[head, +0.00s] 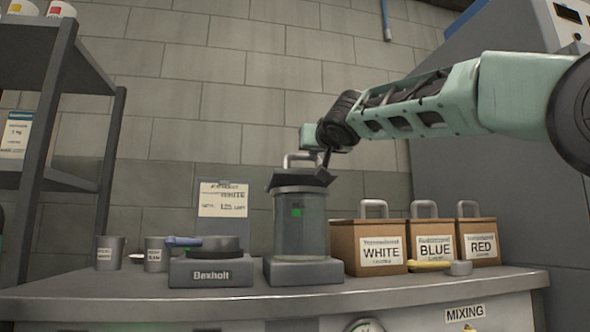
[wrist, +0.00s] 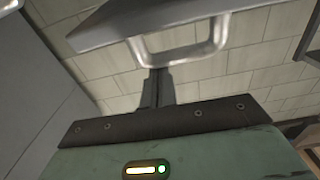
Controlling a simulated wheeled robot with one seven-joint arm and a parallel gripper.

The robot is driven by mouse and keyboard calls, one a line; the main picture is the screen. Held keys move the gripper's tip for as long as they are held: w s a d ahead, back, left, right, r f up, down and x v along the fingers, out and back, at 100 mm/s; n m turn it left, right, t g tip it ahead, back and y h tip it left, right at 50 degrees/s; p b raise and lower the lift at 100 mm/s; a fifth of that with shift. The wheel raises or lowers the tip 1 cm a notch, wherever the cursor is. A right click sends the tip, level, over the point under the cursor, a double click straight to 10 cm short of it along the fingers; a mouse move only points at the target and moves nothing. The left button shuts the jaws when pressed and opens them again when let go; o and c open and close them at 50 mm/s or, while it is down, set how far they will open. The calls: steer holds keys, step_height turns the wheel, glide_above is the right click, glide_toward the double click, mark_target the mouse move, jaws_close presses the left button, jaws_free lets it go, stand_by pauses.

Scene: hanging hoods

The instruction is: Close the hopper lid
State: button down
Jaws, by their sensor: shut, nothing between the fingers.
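The hopper is a clear grey cylinder (head: 300,228) on a grey base, standing on the counter. Its dark lid (head: 290,181) lies across the top, slightly tilted; I cannot tell whether it is fully seated. A metal loop handle (head: 292,160) stands on the lid. In the wrist view the lid's edge (wrist: 120,25) and the handle (wrist: 182,52) fill the top. My gripper (head: 327,160) is just right of the handle, low over the lid. In the wrist view my gripper (wrist: 158,76) has its fingers together and empty, close by the handle; contact is unclear.
A scale (head: 211,272) with a blue-handled scoop and two grey cups stand left of the hopper. Three lidded boxes, white (head: 367,243), blue (head: 430,240) and red (head: 478,240), stand right, with a yellow-handled scoop (head: 432,266) before them. A shelf (head: 62,95) is at left.

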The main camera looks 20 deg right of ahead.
steer(key=shift+s+a+f+b, duration=0.15)
steer(key=shift+f+b, duration=0.35)
steer(key=shift+b, duration=0.55)
steer(key=shift+s+d+f+b, duration=0.15)
steer(key=shift+f+b, duration=0.35)
steer(key=shift+b, duration=0.55)
steer(key=shift+s+a+f+b, duration=0.1)
steer(key=shift+f+b, duration=0.05)
steer(key=shift+b, duration=0.3)
steer(key=r+p, duration=0.4)
steer(key=shift+w+r, duration=0.2)
steer(key=shift+w, duration=0.05)
steer(key=f+b+v, duration=0.1)
steer(key=b+v, duration=0.1)
steer(key=v, duration=0.8)
steer(key=shift+w+f, duration=0.1)
